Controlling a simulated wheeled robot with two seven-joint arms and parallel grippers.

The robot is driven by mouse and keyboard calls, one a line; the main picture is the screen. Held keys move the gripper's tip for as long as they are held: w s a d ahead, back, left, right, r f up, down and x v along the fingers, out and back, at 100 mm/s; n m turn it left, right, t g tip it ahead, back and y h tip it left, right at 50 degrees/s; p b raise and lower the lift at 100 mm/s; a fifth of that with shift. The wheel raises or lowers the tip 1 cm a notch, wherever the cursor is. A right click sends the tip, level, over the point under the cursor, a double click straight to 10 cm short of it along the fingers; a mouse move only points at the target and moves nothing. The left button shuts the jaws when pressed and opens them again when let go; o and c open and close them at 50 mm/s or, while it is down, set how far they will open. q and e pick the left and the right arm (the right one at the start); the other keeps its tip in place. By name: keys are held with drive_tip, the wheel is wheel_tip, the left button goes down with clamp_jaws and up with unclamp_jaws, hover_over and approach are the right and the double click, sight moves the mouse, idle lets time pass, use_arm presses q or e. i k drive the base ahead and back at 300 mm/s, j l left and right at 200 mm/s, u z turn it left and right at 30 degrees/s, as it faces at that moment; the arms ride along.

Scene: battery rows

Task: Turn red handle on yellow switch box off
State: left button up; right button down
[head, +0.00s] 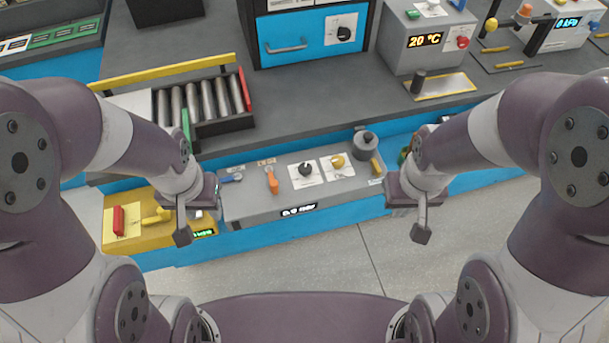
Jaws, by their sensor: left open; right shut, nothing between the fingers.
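The yellow switch box (150,247) stands at the lower left, on the near side of the blue-fronted bench. Its red handle (119,220) sits on a pale yellow plate at the box's left end. A yellow handle (157,215) is to its right, and a small lit green display (203,233) is on the front. My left gripper (183,236) is over the right end of the box, to the right of the red handle and apart from it, open and empty. My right gripper (421,234) is shut and empty, over the floor right of the grey panel.
A grey panel (250,204) with an orange handle (272,180), a black knob (305,170) and a yellow knob (338,161) adjoins the yellow box. A roller rack (225,127) stands behind. The floor (330,255) in front is clear.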

sight(118, 219)
drive_tip(key=u, duration=1.7)
